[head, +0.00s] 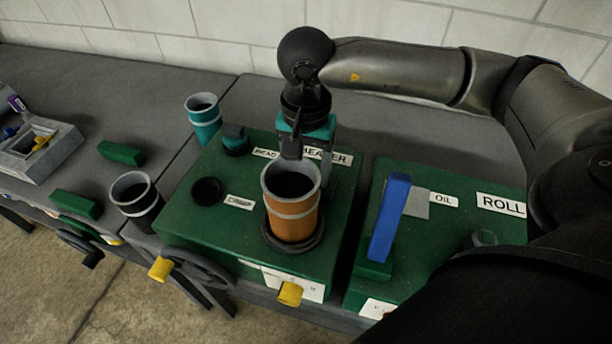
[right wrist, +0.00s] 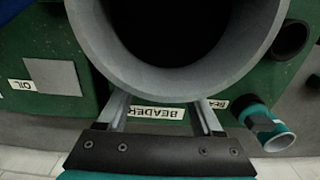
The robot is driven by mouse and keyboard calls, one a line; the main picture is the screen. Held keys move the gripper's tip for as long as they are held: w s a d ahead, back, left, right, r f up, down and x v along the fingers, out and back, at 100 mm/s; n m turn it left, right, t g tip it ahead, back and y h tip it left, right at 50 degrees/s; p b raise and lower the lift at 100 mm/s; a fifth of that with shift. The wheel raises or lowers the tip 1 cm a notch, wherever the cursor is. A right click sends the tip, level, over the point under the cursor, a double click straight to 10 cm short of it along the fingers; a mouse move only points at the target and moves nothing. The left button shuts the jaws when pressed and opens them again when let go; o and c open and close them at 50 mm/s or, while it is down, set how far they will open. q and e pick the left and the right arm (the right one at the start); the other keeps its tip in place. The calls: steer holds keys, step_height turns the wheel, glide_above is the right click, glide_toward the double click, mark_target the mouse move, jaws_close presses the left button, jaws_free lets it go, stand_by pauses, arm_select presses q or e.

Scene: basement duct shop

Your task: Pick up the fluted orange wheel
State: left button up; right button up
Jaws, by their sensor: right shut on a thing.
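I see no clearly fluted orange wheel. The orange thing in view is a hollow orange cylinder (head: 291,207) with grey rims, upright on a dark round plate (head: 276,239) on the green box marked BEADER (head: 190,222). My right gripper (head: 292,150) reaches it from the far side and is shut on it. In the right wrist view the cylinder's wide grey rim (right wrist: 172,89) fills the top, and the two fingers (right wrist: 160,108) run under it, their tips hidden. My left gripper is not in view.
A teal cup (head: 203,119) and a dark cup (head: 137,196) stand left of the beader. A blue lever (head: 390,217) rises from the green box marked ROLL at right. A grey tray (head: 35,157) and green blocks (head: 121,153) lie farther left.

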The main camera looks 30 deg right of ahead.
steer(key=c, duration=0.9)
steer(key=shift+o, duration=0.2)
